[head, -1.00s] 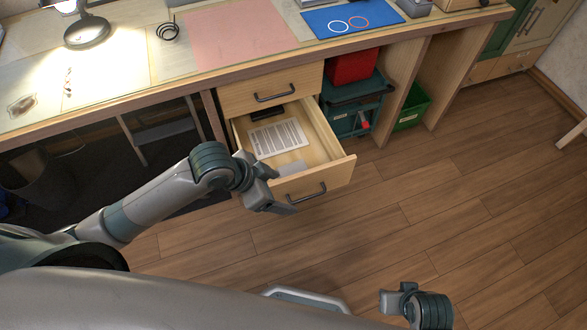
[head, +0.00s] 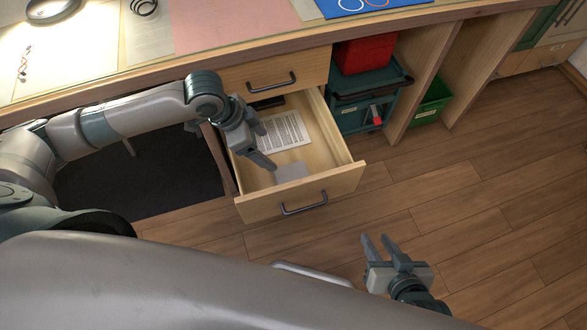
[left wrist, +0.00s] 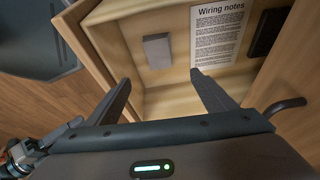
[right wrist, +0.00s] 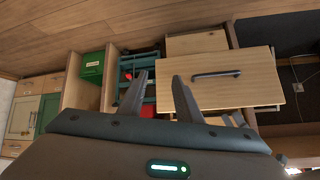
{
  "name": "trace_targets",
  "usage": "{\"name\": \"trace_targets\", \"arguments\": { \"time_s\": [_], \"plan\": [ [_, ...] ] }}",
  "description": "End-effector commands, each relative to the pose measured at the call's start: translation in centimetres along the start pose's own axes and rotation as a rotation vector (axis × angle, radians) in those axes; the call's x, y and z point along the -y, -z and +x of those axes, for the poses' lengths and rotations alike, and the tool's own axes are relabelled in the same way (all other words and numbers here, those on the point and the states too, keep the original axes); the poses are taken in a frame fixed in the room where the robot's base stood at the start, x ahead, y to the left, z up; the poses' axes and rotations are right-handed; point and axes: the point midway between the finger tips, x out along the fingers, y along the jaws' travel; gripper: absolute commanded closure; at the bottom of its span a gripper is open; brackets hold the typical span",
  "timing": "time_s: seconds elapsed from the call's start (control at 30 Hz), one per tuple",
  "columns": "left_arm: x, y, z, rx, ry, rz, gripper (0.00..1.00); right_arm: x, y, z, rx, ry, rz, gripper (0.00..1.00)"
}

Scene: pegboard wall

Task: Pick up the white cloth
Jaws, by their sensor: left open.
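A small flat light-grey to white folded piece, which looks like the white cloth (head: 292,172), lies on the floor of the open drawer (head: 335,182), near its front. In the left wrist view the cloth (left wrist: 158,50) shows whole, ahead of the fingertips. My left gripper (head: 264,162) points down over the drawer, beside the cloth in the head view. It is open and empty, with the cloth seen beyond the gap between its fingers. My right gripper (head: 377,241) is open and empty in front of the drawer, over the wooden floor and apart from the cloth.
A printed sheet, "Wiring notes" (head: 284,132), and a dark object (left wrist: 267,32) lie deeper in the drawer. A closed drawer (head: 270,72) is above. A red box (head: 364,56), a teal case (head: 352,112) and a green bin (head: 430,102) stand to the right. The floor in front is clear.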

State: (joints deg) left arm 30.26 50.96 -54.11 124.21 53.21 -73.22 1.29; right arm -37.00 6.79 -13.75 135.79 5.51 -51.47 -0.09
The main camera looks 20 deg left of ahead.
Motion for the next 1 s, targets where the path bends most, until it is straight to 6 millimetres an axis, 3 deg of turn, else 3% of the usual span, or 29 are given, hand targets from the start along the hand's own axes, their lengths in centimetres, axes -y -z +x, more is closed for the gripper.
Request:
{"name": "trace_targets", "arguments": {
  "time_s": [0.57, 1.0],
  "plan": [
    [0.1, -0.2, 1.0, 0.001, 0.000, 0.000, 0.23, 0.5, 1.0, -0.1, -0.051, 0.011, -0.001, 0.69],
    [0.0, -0.2, 6.8, 0.001, -0.001, 0.000, 0.23, 1.9, 5.8, -0.1, -0.318, 0.034, -0.032, 0.69]
  ]
}}
